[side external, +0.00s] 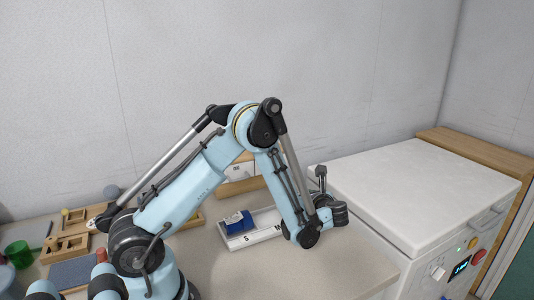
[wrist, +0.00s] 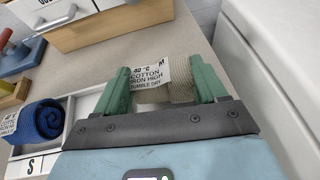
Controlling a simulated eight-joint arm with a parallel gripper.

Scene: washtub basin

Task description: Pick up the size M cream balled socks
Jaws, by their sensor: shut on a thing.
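The cream balled socks (wrist: 181,78) sit between the two green fingers of my gripper (wrist: 164,82) in the wrist view. A white care label on them reads 40 °C, cotton, iron high, tumble dry, with an M at its corner. The fingers are shut on the socks, one on each side. In the side external view my arm's end is at the right of the tray, and the fingers and the cream socks are hidden there.
A white tray (side external: 260,236) marked S holds blue balled socks (side external: 237,222), which also show in the wrist view (wrist: 40,120). A white machine (side external: 415,190) stands close on the right. A wooden drawer box (wrist: 110,25) stands behind. Counter at the front is clear.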

